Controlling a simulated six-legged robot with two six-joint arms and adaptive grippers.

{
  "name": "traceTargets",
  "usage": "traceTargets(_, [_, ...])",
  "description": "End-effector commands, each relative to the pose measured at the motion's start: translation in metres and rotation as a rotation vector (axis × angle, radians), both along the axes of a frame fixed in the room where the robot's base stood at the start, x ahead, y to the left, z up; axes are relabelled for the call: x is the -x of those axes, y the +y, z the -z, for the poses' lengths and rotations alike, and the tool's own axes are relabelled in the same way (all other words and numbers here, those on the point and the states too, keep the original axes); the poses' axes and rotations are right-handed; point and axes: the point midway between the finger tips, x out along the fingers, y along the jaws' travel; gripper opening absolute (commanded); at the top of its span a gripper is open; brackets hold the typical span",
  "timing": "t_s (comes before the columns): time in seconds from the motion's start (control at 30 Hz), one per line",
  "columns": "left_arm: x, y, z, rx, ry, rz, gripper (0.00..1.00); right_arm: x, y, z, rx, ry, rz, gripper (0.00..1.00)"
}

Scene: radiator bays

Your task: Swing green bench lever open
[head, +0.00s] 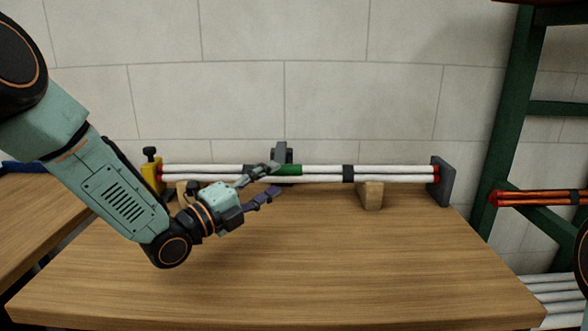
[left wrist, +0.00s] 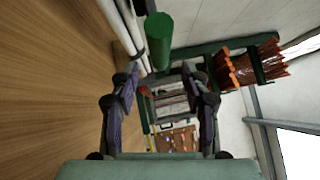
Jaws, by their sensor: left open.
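The green lever (head: 288,169) shows in the head view as a short green grip by the white tubes at the back of the bench. In the left wrist view it is a green cylinder (left wrist: 158,38) ahead of the fingers, near the top. My left gripper (head: 275,179) is open, its fingers pointing right toward the lever, and partly covers the tubes behind it. In the left wrist view the two fingers (left wrist: 157,76) are spread with nothing between them. Whether a fingertip touches the lever I cannot tell. My right gripper is not in view.
The white tubes (head: 400,169) run between a yellow clamp (head: 151,175) and a dark grey end plate (head: 442,181). A wooden block (head: 371,195) stands under them. The wooden bench top (head: 330,265) is clear in front. A green rack (head: 507,130) with orange tubes (head: 540,198) stands right.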

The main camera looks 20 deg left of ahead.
Motion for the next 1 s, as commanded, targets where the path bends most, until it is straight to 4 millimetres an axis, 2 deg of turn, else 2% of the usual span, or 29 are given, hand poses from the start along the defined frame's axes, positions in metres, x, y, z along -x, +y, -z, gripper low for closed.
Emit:
traceTargets(0.5, [-0.054, -0.034, -0.007, -0.002, -0.001, 0.002, 0.47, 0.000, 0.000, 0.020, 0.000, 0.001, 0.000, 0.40])
traceTargets(0.87, [-0.061, -0.036, -0.009, 0.001, 0.001, 0.001, 0.47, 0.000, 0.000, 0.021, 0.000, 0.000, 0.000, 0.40])
traceTargets(1.0, [-0.061, -0.036, -0.009, 0.001, 0.001, 0.001, 0.36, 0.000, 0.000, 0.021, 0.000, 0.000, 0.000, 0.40])
